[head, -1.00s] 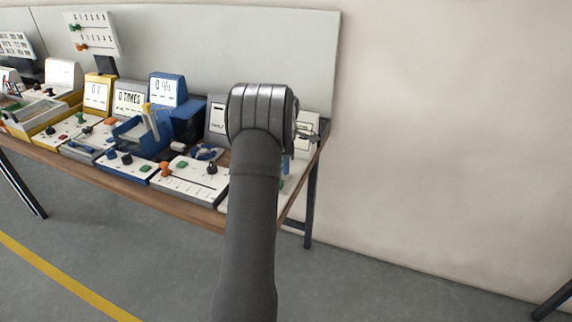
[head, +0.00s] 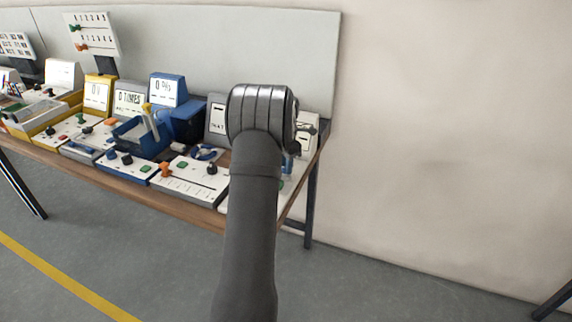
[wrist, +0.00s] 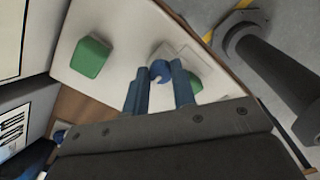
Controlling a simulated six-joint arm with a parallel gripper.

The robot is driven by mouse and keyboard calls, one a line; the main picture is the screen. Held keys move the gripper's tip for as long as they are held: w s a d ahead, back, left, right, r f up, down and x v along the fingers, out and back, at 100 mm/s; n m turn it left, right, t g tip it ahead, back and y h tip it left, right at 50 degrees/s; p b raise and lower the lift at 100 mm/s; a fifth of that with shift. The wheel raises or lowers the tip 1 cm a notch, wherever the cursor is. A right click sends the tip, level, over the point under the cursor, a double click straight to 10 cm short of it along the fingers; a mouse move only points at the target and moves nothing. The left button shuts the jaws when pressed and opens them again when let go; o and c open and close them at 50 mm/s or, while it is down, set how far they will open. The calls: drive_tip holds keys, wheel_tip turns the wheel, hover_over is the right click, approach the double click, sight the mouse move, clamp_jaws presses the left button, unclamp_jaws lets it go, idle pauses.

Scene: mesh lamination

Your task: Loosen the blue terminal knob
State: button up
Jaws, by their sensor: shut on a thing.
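The blue terminal knob (wrist: 159,71) shows in the wrist view, small and round, over a pale square base on a white panel (wrist: 115,22). My gripper (wrist: 157,82) has its two blue-grey fingers on either side of the knob and is shut on it. The fingers and the gripper body hide part of the knob. In the head view my arm covers most of this spot, and only a small blue patch shows beside it.
A green block (wrist: 90,57) sits on the white panel, and another green piece (wrist: 193,84) is close beside the right finger. In the head view, several devices crowd the bench to the left, including a white slider panel (head: 190,181). Bare wall is at the right.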

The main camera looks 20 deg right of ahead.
idle(0.3)
drive_tip(key=o, duration=1)
wheel_tip(320, 180, up, 18)
drive_tip(key=shift+f, duration=0.25)
drive_tip(key=shift+f, duration=0.1)
wheel_tip(320, 180, down, 17)
drive_tip(key=shift+f, duration=0.15)
idle(0.4)
